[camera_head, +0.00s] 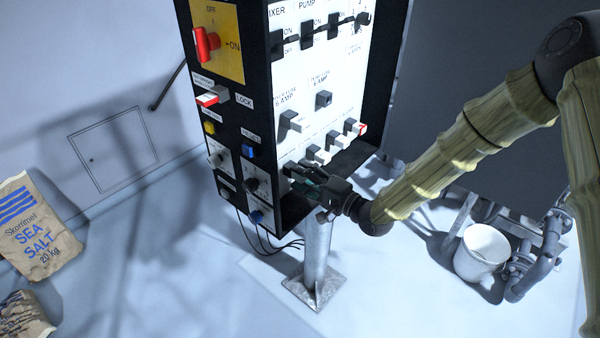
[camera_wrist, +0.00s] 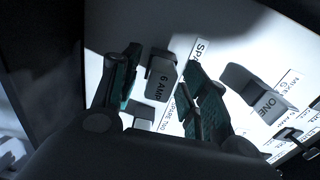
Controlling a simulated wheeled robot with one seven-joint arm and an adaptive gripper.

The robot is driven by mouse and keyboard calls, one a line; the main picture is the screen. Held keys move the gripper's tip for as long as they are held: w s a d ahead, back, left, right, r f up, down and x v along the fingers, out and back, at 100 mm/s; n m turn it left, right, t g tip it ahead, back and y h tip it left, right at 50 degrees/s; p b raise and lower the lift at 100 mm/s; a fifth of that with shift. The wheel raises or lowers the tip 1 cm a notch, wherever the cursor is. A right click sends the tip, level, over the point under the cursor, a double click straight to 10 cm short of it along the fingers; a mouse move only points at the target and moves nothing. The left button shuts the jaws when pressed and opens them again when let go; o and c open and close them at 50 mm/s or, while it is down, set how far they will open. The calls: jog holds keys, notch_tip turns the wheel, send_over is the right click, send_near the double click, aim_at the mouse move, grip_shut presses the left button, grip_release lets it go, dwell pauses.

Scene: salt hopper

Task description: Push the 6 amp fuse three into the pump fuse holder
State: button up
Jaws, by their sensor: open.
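A grey fuse marked "6 AMP" (camera_wrist: 158,82) stands on the panel in the wrist view, between the fingers of my gripper (camera_wrist: 163,72). The fingers are open, with green pads on either side of the fuse and a visible gap. Its number is not readable. In the head view my gripper (camera_head: 303,180) is at the lower edge of the white panel (camera_head: 335,75), below a row of spare fuses (camera_head: 314,153). The pump fuse holder (camera_head: 323,98) is a dark square block on the upper right of the fuse area, and it looks empty.
Another grey fuse marked "ONE" (camera_wrist: 260,88) is right of the fingers in the wrist view. Switches (camera_head: 306,37) line the panel top. A white bucket (camera_head: 482,252) stands on the floor at right.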

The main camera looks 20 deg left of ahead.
grip_shut()
jog(key=shift+d, duration=0.2)
dwell(0.5)
jog(key=shift+p+v, duration=0.3)
jog(key=shift+v, duration=2.1)
jog(key=shift+d, duration=0.15)
